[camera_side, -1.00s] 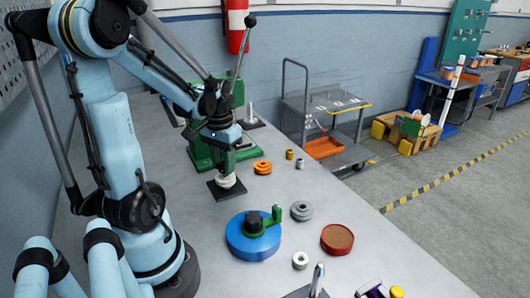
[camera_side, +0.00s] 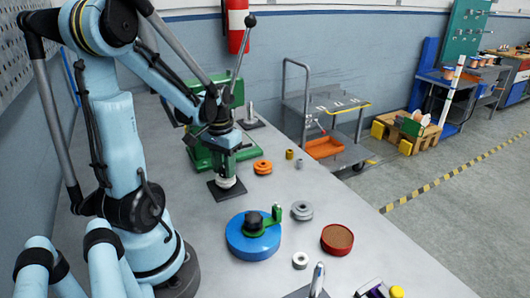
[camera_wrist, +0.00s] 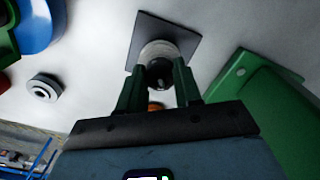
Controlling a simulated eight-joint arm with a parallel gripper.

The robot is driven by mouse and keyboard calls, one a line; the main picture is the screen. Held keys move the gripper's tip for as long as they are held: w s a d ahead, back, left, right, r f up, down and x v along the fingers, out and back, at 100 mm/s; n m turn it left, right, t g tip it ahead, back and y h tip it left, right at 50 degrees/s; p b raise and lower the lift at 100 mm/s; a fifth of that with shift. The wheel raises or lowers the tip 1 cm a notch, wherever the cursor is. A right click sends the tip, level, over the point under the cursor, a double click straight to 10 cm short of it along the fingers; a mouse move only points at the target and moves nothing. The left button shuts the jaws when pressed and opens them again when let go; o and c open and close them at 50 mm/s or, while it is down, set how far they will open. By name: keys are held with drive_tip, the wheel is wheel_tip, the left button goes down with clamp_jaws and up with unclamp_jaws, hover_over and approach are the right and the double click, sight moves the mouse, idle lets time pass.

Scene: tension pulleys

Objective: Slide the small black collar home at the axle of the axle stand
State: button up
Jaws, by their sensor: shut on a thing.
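The axle stand (camera_side: 226,193) is a dark square plate on the bench, and its plate also shows in the wrist view (camera_wrist: 146,27). A pale pulley (camera_side: 227,183) sits on it; it shows in the wrist view too (camera_wrist: 160,48). My gripper (camera_side: 225,172) is directly above the stand, pointing down. In the wrist view its green fingers (camera_wrist: 158,76) are shut on the small black collar (camera_wrist: 160,73), which lines up over the pulley. The axle is hidden, and I cannot tell how far the collar is down.
A green press (camera_side: 205,157) with a lever stands close behind the gripper. A blue disc (camera_side: 247,243), a grey pulley (camera_side: 302,211), a red round tin (camera_side: 337,239), a white ring (camera_side: 300,260) and an orange pulley (camera_side: 262,167) lie around on the bench.

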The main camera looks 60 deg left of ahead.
drive_tip(key=o, duration=1.1)
drive_tip(key=shift+r, duration=0.1)
drive_tip(key=shift+r, duration=5.95)
drive_tip(key=w+d+f+m+t, duration=0.1)
drive_tip(key=w+d+m+t, duration=0.1)
drive_tip(key=d, duration=0.5)
drive_tip(key=w+d+f+m+t, duration=0.1)
drive_tip(key=w+d+m+t, duration=0.1)
drive_tip(key=d, duration=0.5)
drive_tip(key=w+d+f+m+t, duration=0.1)
drive_tip(key=w+d+m+t, duration=0.1)
drive_tip(key=d, duration=0.5)
drive_tip(key=shift+w+f+t, duration=0.1)
drive_tip(key=shift+w+t, duration=0.45)
drive_tip(key=shift+t, duration=0.05)
